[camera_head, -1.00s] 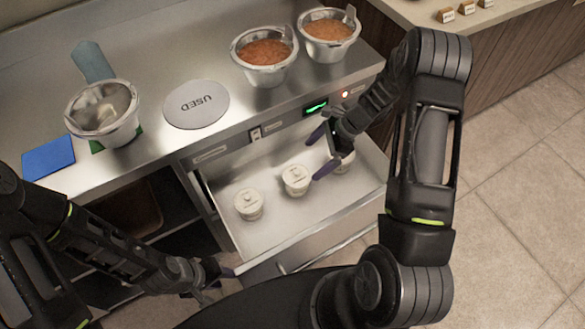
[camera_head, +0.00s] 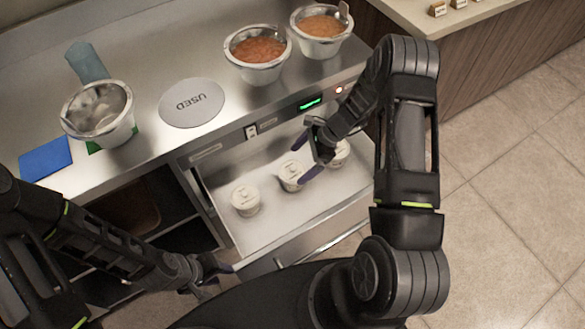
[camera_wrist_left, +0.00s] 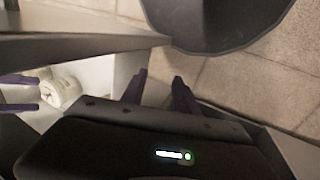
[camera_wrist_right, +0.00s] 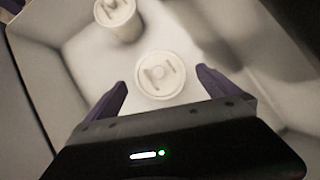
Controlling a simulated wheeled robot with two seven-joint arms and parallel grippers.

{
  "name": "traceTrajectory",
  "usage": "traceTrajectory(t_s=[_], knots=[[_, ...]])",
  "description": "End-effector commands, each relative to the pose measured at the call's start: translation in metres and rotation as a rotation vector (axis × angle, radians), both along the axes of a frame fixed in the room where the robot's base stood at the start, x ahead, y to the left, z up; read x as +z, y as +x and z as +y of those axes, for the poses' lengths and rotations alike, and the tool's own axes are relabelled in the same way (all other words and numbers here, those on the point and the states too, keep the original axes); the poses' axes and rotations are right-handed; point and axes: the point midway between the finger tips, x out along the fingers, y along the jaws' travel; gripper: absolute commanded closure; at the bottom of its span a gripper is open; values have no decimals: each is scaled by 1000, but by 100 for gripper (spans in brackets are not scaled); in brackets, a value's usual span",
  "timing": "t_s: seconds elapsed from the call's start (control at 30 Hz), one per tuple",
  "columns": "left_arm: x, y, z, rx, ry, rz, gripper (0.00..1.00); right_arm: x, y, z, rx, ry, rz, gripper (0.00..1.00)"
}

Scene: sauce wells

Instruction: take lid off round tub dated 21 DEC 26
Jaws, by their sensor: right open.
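Three white round lidded tubs stand in the open drawer: a left tub (camera_head: 245,200), a middle tub (camera_head: 291,175) and a right tub (camera_head: 338,153). Their dates are too small to read. My right gripper (camera_head: 300,163) is open and empty over the middle tub. In the right wrist view, one tub's lid (camera_wrist_right: 160,75) with a raised bar shows just beyond and between the fingertips; another tub (camera_wrist_right: 117,17) stands further off. My left gripper (camera_head: 217,274) is open and empty at the drawer's front left, away from the tubs. One tub (camera_wrist_left: 61,90) shows in the left wrist view.
The steel drawer (camera_head: 267,236) has raised walls around the tubs. The counter above holds two pans of orange-red sauce (camera_head: 257,55) (camera_head: 321,30), an empty metal pan (camera_head: 98,112), a grey disc marked USED (camera_head: 192,103) and a blue pad (camera_head: 46,158). Drawer floor around the tubs is clear.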

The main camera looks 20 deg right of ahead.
Motion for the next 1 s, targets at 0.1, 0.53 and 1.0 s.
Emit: traceTrajectory(t_s=[0.1, 0.53, 1.0], knots=[[4, -1, 0, 1, 1, 1, 64, -12, 2, 9, 1, 1, 0, 0], [4, -1, 0, 0, 2, 3, 64, -18, 3, 12, 0, 1, 0, 0], [4, -1, 0, 0, 1, 2, 64, -18, 3, 12, 0, 1, 0, 18]])
